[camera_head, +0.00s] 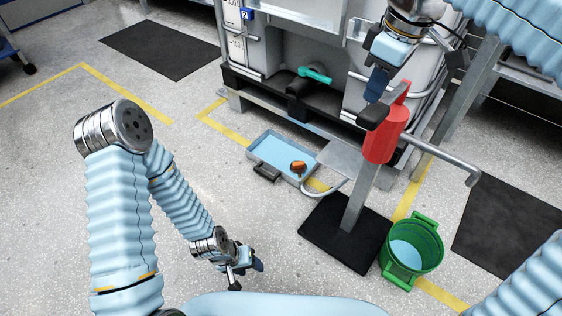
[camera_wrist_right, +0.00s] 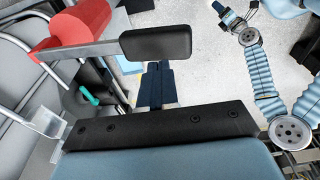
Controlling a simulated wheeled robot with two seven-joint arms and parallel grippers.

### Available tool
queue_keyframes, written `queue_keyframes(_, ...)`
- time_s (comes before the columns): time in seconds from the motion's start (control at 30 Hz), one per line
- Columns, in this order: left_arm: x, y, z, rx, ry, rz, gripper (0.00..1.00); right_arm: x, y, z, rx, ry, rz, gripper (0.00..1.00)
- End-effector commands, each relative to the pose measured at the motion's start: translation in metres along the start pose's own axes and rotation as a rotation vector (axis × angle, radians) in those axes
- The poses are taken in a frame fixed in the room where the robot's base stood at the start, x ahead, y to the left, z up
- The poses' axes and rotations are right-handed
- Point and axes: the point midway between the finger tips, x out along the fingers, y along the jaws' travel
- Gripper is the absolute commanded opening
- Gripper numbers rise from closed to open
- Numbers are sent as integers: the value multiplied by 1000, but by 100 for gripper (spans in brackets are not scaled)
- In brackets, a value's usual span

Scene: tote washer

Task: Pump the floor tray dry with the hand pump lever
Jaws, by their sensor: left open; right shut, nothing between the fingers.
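The hand pump (camera_head: 381,140) is red on a grey post and black base plate. Its lever ends in a black grip (camera_head: 373,117), which also shows in the right wrist view (camera_wrist_right: 157,44). My right gripper (camera_head: 374,95) is shut and empty, with its dark fingertips (camera_wrist_right: 156,66) close to the grip; contact cannot be told. The floor tray (camera_head: 268,171) holds light blue water and an orange-brown object (camera_head: 298,167). A grey hose (camera_head: 325,190) runs from the tray toward the pump. My left gripper (camera_head: 247,270) is open and empty, low at the bottom centre.
A green bucket (camera_head: 412,250) with light blue liquid stands right of the pump base, near the pump's grey spout (camera_head: 440,157). Behind the tray is a tank on a black pallet (camera_head: 270,95) with a teal-handled valve (camera_head: 315,75). Floor left of the tray is clear.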

Motion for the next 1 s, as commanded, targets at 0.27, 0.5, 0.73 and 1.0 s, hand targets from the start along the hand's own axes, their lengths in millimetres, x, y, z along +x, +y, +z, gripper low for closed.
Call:
queue_keyframes(0.27,0,0,0,0,0,0,51,0,0,0,0,0,0,0)
queue_keyframes(0.5,6,-4,-1,-2,3,-2,51,10,0,2,0,0,0,0)
queue_keyframes(0.73,15,-11,-3,-7,8,-7,51,24,0,4,0,-1,0,0)
queue_keyframes(1.0,24,-18,-5,-11,14,-12,51,40,0,6,1,-1,0,0)
